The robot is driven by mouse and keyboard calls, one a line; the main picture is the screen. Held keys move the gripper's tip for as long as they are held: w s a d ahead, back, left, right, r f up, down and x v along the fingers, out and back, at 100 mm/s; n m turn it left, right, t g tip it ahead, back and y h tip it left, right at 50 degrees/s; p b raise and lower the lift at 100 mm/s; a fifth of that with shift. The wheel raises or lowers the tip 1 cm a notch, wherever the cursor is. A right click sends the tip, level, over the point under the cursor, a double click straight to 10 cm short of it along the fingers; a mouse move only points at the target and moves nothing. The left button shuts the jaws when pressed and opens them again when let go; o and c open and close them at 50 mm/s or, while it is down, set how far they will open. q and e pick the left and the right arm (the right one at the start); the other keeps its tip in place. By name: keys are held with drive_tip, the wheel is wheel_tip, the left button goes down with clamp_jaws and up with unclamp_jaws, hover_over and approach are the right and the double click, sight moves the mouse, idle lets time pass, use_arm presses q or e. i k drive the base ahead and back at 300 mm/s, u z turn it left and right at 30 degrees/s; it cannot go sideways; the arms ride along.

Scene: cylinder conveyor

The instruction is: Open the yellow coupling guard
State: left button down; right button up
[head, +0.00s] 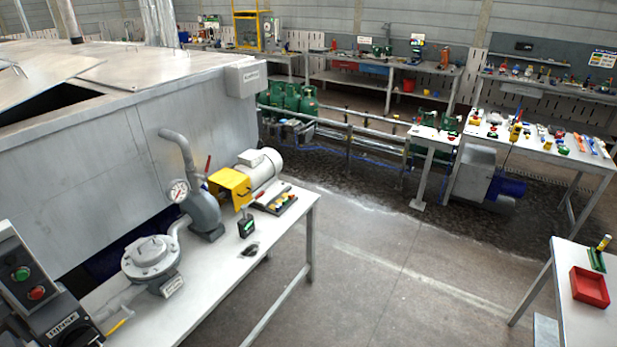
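The yellow coupling guard (231,184) sits on the grey bench at the left, between the grey pump (203,212) and the cream motor (260,168). It looks like a bent yellow cover, and its front side shows a dark opening. I cannot tell whether it is open or closed. What lies under it is mostly hidden. Neither of my grippers shows in the head view.
The bench (262,262) also carries a pressure gauge (179,191), a round flanged housing (150,257), a small dark meter (247,225) and a tray of parts (273,199). A control box (30,285) stands front left. A large grey tank wall rises behind. Open floor lies right.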

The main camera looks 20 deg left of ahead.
sight(239, 183)
drive_tip(key=z, duration=0.05)
drive_tip(key=i, duration=1.45)
drive_tip(key=u, duration=0.3)
